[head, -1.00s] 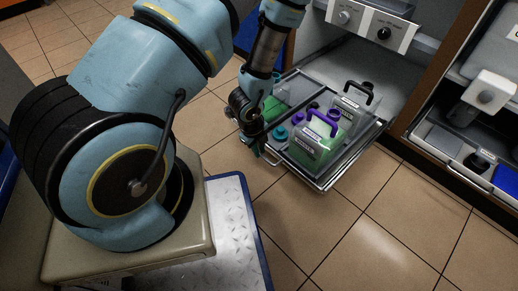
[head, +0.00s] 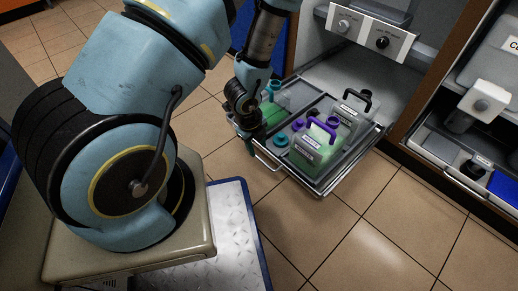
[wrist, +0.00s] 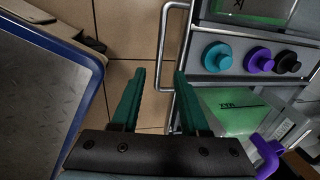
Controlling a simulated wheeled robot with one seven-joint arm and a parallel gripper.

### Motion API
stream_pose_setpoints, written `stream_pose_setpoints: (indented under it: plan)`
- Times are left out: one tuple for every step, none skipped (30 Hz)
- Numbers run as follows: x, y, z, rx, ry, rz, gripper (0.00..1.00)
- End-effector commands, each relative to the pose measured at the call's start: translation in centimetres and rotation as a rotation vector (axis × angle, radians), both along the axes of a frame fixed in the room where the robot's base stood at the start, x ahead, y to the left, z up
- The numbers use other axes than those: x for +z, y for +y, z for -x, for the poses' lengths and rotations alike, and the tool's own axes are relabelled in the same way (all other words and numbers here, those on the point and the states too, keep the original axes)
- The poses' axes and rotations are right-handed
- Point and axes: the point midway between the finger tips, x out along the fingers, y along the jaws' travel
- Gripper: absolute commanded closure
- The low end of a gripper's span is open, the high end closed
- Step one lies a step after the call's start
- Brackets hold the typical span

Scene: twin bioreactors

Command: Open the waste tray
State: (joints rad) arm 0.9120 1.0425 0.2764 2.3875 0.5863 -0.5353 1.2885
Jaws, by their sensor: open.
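The waste tray (head: 320,189) is a metal-framed drawer standing out of the cabinet. It holds a green-filled jug with a purple handle (head: 316,150), a jug with a black handle (head: 346,114) and a green-filled container (head: 269,112) at left. A bar handle (head: 268,161) sits on its front; it also shows in the wrist view (wrist: 162,45). My gripper (head: 250,148) is at the tray's front left. In the wrist view my gripper (wrist: 159,75) is open with teal fingers, and the handle's lower end appears between them. I cannot tell whether they touch it.
Teal (wrist: 218,57), purple (wrist: 258,60) and black (wrist: 287,62) caps sit in the tray's middle strip. A knob panel (head: 364,32) is above the tray. A second bay (head: 480,110) stands at right. Tiled floor (head: 380,235) is clear in front.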

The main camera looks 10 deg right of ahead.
Motion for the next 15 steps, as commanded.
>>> stream_pose_setpoints:
  plan:
    - [1.4, 0.1, 0.0, 0.001, -0.002, 0.001, 0.55]
    - [1.9, 0.2, 0.1, 0.001, -0.001, 0.0, 0.55]
    - [2.5, 0.3, 0.2, 0.002, -0.001, 0.001, 0.55]
    - [2.9, 0.4, 0.2, 0.001, -0.001, 0.0, 0.55]
    - [3.2, 0.5, 0.2, 0.001, 0.0, 0.001, 0.55]
    - [3.6, 0.5, 0.3, 0.001, 0.0, 0.001, 0.55]
    - [3.8, 0.6, 0.3, 0.001, 0.0, 0.0, 0.55]
    - [4.0, 0.6, 0.4, 0.001, 0.0, 0.0, 0.55]
    - [4.1, 0.7, 0.4, 0.001, 0.001, -0.001, 0.55]
    - [4.2, 0.7, 0.4, 0.001, 0.001, -0.001, 0.55]
    - [4.3, 0.7, 0.4, 0.001, 0.001, -0.001, 0.55]
    - [4.3, 0.8, 0.4, 0.001, 0.001, -0.001, 0.55]
    - [4.3, 0.8, 0.4, 0.001, 0.001, -0.001, 0.55]
    - [4.3, 0.8, 0.4, 0.001, 0.001, -0.001, 0.55]
    - [4.3, 0.8, 0.4, 0.001, 0.001, -0.001, 0.55]
